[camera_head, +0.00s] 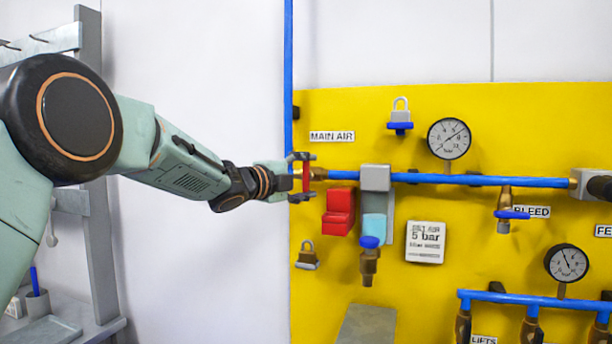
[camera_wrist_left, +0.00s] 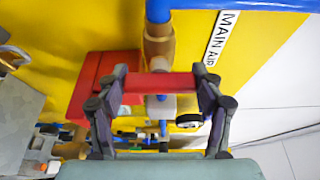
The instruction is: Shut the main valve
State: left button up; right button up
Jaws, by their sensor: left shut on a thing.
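The main valve has a brass body (camera_head: 319,173) beside the MAIN AIR label (camera_head: 332,136), on the left of the yellow panel. Its red handle (camera_head: 306,177) is between the fingers of my left gripper (camera_head: 302,176). In the left wrist view the red handle (camera_wrist_left: 160,84) spans the space between both fingertips of the left gripper (camera_wrist_left: 161,73), which is shut on it. The handle looks crosswise to the brass fitting (camera_wrist_left: 158,47) and the blue pipe (camera_wrist_left: 158,10). Part of the valve is hidden behind the fingers. My right gripper is not in view.
A red block (camera_head: 340,208) sits just right of and below the gripper. A vertical blue pipe (camera_head: 288,75) runs above the gripper. White wall (camera_head: 200,80) is clear.

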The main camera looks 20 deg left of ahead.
pick_arm(q)
jog(key=shift+r, duration=0.1)
jog(key=o, duration=1.2)
jog(key=shift+c, duration=0.2)
jog(key=v, duration=1.2)
